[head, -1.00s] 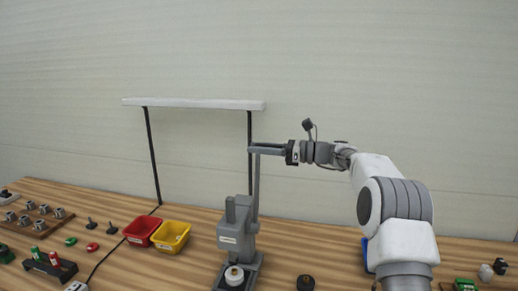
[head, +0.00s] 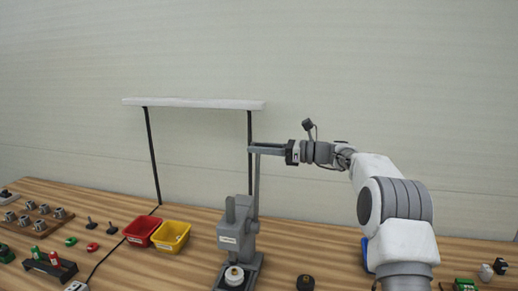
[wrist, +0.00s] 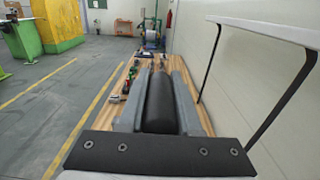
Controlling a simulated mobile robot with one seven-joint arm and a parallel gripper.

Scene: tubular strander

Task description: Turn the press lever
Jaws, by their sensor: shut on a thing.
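The grey press (head: 238,235) stands on the wooden bench in the head view. Its lever (head: 256,190) points nearly straight up from the press's right side. My gripper (head: 268,149) is at the top of the lever, level and pointing left. It is shut on the lever's handle. In the wrist view the dark rounded handle (wrist: 161,103) lies lengthwise between the two grey fingers of my gripper (wrist: 160,95). A white round part (head: 234,275) sits at the foot of the press.
A lamp frame with a white top bar (head: 195,103) stands behind the press, one dark post close to the lever. Red (head: 142,231) and yellow (head: 171,237) bins stand left of the press. A black knob-like part (head: 305,283) lies to its right.

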